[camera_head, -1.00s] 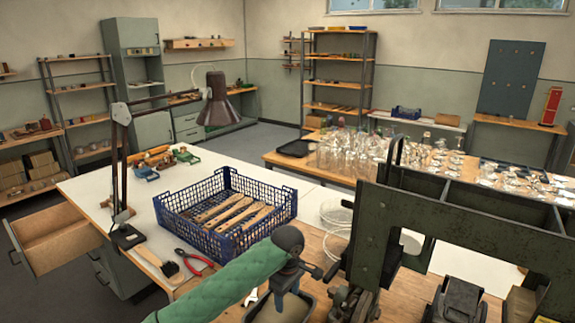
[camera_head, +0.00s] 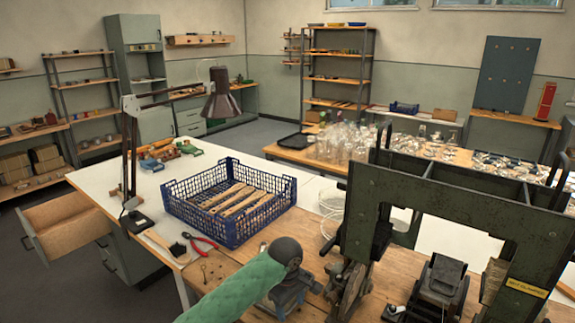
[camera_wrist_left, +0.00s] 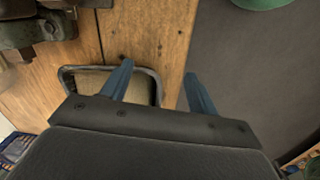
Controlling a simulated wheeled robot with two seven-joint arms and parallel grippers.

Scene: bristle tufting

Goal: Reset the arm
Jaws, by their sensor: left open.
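My left arm in its green sleeve comes in from the bottom of the head view. My left gripper (camera_head: 288,296) points down over the front of the wooden bench (camera_head: 225,267), partly hidden by its own wrist. In the left wrist view its two blue fingers (camera_wrist_left: 158,70) are apart with nothing between them. They are above the bench's front edge, one over a dark-rimmed tray (camera_wrist_left: 153,76) and the other over the grey floor. My right gripper is not in view.
A dark green machine frame (camera_head: 440,210) stands on the bench to the right of the gripper. A blue crate (camera_head: 203,228) with wooden brush handles stands behind, left. Red pliers (camera_head: 204,243) and a brush (camera_head: 160,240) lie near the front edge. An open drawer (camera_head: 70,230) juts out left.

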